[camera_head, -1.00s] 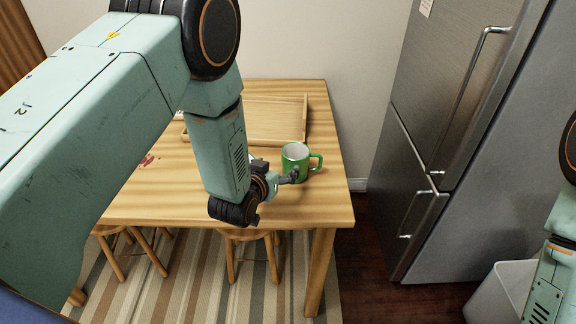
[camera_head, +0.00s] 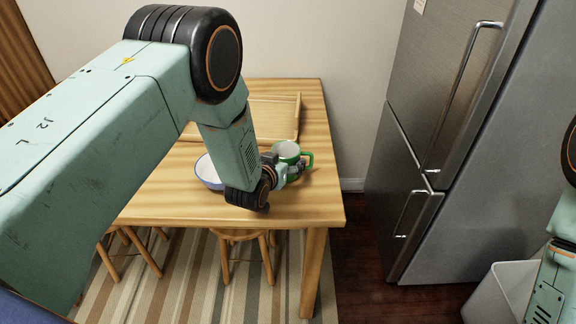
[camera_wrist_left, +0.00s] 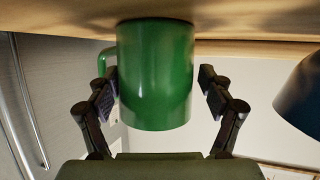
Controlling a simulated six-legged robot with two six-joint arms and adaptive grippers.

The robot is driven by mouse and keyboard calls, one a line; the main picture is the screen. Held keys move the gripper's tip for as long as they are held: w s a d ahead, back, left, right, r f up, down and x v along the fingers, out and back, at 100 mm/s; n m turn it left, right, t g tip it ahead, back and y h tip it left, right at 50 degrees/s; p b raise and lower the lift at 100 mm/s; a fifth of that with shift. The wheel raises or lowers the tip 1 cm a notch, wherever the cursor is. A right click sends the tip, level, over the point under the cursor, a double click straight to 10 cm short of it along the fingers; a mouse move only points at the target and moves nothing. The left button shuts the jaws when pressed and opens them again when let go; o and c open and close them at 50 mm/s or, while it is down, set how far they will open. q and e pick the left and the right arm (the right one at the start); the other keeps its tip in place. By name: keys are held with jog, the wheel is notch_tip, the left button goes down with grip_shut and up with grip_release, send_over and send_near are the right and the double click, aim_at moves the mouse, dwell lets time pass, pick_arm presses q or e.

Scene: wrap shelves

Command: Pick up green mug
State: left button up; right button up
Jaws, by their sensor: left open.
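The green mug (camera_head: 287,151) stands on the wooden table near its right side, its handle pointing right in the head view. In the left wrist view the green mug (camera_wrist_left: 156,75) fills the middle, upside down in the picture, with its handle at the left. My left gripper (camera_head: 294,170) is at the near side of the mug. In the left wrist view its open fingers (camera_wrist_left: 158,92) are on either side of the mug, with a gap visible on the right. The right gripper is out of view; only part of my right arm shows at the right edge.
A white and blue bowl (camera_head: 208,173) is left of my gripper, partly behind my arm. A wooden tray (camera_head: 298,108) lies at the back of the table (camera_head: 300,213). Stools stand under the front edge. A steel fridge (camera_head: 432,160) and a white bin (camera_head: 492,295) are at the right.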

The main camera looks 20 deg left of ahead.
pick_arm(q)
jog(key=shift+w+f, duration=0.15)
jog(key=shift+w, duration=0.25)
jog(key=shift+w+d, duration=0.1)
jog(key=shift+d, duration=0.35)
jog(key=shift+w+a, duration=0.1)
jog(key=shift+a, duration=0.2)
jog(key=c, duration=0.3)
jog(key=shift+d, duration=0.2)
jog(key=c, duration=0.5)
jog(key=shift+a, duration=0.1)
jog(key=c, duration=0.4)
